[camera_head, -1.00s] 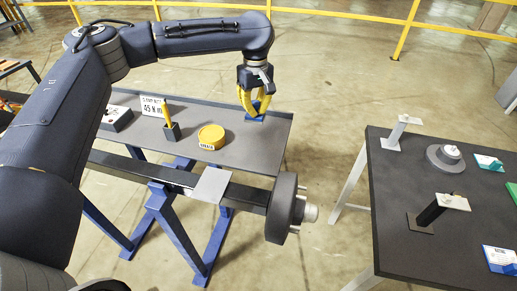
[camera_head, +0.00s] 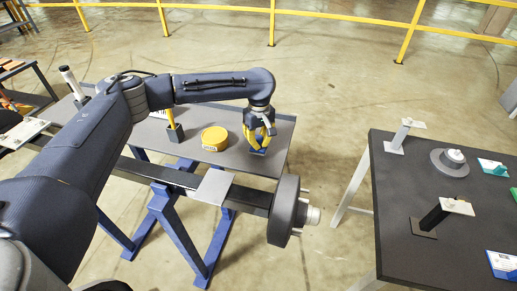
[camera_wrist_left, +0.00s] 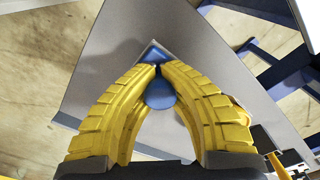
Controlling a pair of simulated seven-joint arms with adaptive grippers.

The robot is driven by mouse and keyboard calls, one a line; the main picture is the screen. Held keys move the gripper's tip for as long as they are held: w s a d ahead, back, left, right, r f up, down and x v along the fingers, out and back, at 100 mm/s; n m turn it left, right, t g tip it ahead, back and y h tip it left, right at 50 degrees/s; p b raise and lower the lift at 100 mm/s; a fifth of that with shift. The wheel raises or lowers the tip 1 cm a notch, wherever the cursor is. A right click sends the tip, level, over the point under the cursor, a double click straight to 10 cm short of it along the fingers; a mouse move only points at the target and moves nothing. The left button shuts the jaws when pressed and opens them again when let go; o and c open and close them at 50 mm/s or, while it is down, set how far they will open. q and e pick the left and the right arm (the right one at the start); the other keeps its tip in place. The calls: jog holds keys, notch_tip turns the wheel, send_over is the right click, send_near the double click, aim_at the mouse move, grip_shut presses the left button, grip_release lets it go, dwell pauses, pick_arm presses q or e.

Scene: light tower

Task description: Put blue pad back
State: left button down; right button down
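The blue pad (camera_head: 258,151) is at the right end of the grey bench (camera_head: 284,140). In the left wrist view its rounded blue knob (camera_wrist_left: 160,94) shows between the fingers, and its flat blue base (camera_wrist_left: 152,54) shows beyond the tips. My left gripper (camera_head: 259,146) has yellow ribbed fingers that point down and close around the narrow part between knob and base. Whether the base touches the bench or hangs just above it, I cannot tell. My right gripper is not in view.
A yellow round tin (camera_head: 214,138) and a dark holder with a yellow handle (camera_head: 174,128) stand left of the gripper. A hub with a dark disc (camera_head: 285,210) sits in front of the bench. A black table (camera_head: 400,262) with several parts stands at right.

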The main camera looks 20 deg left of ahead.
aim_at(259, 137)
pick_arm(q)
jog(key=shift+f, duration=1.5)
jog(key=shift+f, duration=0.15)
jog(key=c, duration=1.6)
grip_release()
notch_tip(259, 137, up, 12)
jog(key=shift+d+r, duration=0.1)
jog(key=shift+r, duration=0.05)
